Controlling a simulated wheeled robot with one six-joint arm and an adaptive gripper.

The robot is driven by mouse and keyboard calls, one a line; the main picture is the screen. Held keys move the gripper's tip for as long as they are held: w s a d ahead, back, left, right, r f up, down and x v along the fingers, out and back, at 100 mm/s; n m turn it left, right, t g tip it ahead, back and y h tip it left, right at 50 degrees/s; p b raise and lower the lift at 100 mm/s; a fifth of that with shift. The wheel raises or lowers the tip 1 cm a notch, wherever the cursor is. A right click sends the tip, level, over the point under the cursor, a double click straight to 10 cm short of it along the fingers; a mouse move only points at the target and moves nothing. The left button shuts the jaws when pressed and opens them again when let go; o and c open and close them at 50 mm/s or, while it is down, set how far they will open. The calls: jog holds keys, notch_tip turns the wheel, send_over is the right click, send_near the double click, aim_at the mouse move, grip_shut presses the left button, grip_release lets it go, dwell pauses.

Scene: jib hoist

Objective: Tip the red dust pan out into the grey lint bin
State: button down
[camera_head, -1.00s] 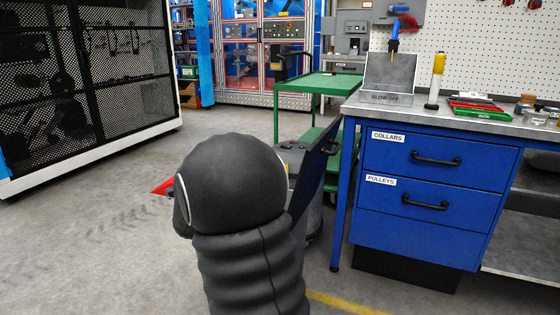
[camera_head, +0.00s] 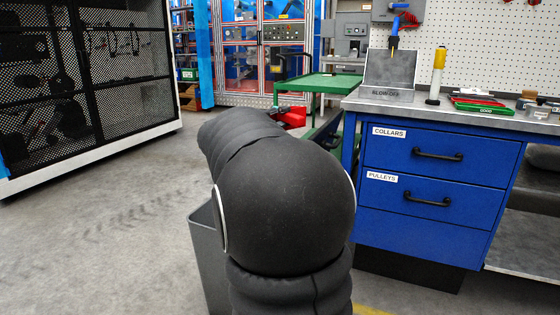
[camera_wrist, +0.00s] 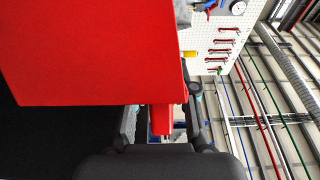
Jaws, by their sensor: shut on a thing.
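The red dust pan (camera_head: 291,117) shows only in part in the head view, beyond my arm and near the green table. In the wrist view the pan (camera_wrist: 95,50) fills the upper left as a flat red face. My gripper (camera_wrist: 160,112) is shut on the pan's red handle, which runs between the two dark fingers. The bin's opening and any contents of the pan are hidden.
A blue workbench with drawers (camera_head: 430,190) stands close on the right. A green table (camera_head: 325,84) stands behind the pan. A black mesh cabinet (camera_head: 95,70) is at the left. The floor between cabinet and bin is clear.

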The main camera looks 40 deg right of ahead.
notch_tip(320, 180, down, 10)
jog(key=b, duration=0.5)
jog(key=w+r+n+p, duration=0.2)
jog(key=p, duration=0.1)
jog(key=w+r+n+y+p, duration=0.1)
jog(key=r+n+p, duration=0.1)
jog(key=p, duration=0.1)
jog(key=shift+w+d+r, duration=0.2)
jog(key=shift+w+r, duration=0.15)
jog(key=w+n+p, duration=0.1)
jog(key=p, duration=0.4)
jog(key=w+r+n+y+p, duration=0.1)
jog(key=w+p, duration=0.1)
jog(key=p, duration=0.2)
jog(key=shift+w+d+r+n+g+p, duration=0.1)
jog(key=shift+w+d+n+g+p, duration=0.1)
jog(key=shift+n+g+p, duration=0.15)
jog(key=shift+w+d+g, duration=0.1)
jog(key=shift+w+g, duration=0.15)
jog(key=shift+w, duration=0.1)
jog(key=shift+w+n, duration=0.35)
jog(key=shift+w, duration=0.05)
jog(key=shift+w+d+r+n+g, duration=0.1)
jog(key=shift+w+r+n+g, duration=0.1)
jog(key=shift+w+n, duration=0.25)
jog(key=shift+w+d+r+n+g, duration=0.1)
jog(key=shift+w+r+n, duration=0.15)
jog(key=shift+w, duration=0.25)
jog(key=shift+r, duration=0.1)
